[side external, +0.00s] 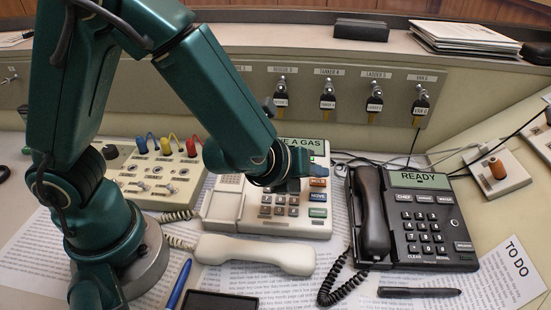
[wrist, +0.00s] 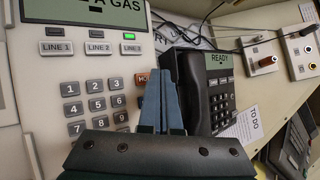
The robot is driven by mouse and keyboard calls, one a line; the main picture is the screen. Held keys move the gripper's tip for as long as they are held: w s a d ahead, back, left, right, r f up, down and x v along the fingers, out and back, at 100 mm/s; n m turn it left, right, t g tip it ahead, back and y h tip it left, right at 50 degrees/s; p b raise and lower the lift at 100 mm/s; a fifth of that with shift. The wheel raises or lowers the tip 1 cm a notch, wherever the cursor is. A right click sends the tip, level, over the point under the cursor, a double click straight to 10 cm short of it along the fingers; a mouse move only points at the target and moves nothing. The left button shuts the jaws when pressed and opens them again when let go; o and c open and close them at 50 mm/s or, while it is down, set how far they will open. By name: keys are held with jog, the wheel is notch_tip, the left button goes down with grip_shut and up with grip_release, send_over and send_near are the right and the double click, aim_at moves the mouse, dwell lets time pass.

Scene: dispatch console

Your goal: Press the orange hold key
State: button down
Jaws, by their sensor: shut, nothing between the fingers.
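The beige desk phone (side external: 262,218) stands at the middle of the desk, its display ending in "A GAS". Its orange hold key (side external: 318,182) is at the right of the keypad, above a blue key (side external: 317,196) and a green key (side external: 317,212). In the wrist view the orange key (wrist: 139,78) shows only in part, just left of my fingertips, which hide the rest. My gripper (wrist: 160,76) is shut and empty. In the side view my gripper (side external: 290,185) is over the phone beside the orange key; I cannot tell whether it touches.
The beige handset (side external: 255,254) lies off its cradle in front of the phone. A black phone (side external: 428,225) reading "READY" stands close on the right. A switch box (side external: 155,178) with colored plugs is on the left. Keys (side external: 375,100) hang on the back panel.

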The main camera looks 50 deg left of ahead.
jog(key=shift+f, duration=0.1)
jog(key=shift+f, duration=0.35)
jog(key=shift+w+f, duration=0.1)
jog(key=shift+f, duration=0.2)
dwell(0.6)
jog(key=shift+r, duration=0.75)
jog(key=shift+s+d+r, duration=0.15)
jog(key=shift+s+r, duration=0.05)
jog(key=shift+r, duration=1.05)
jog(key=shift+s+d+r, duration=0.15)
jog(key=shift+r, duration=1.1)
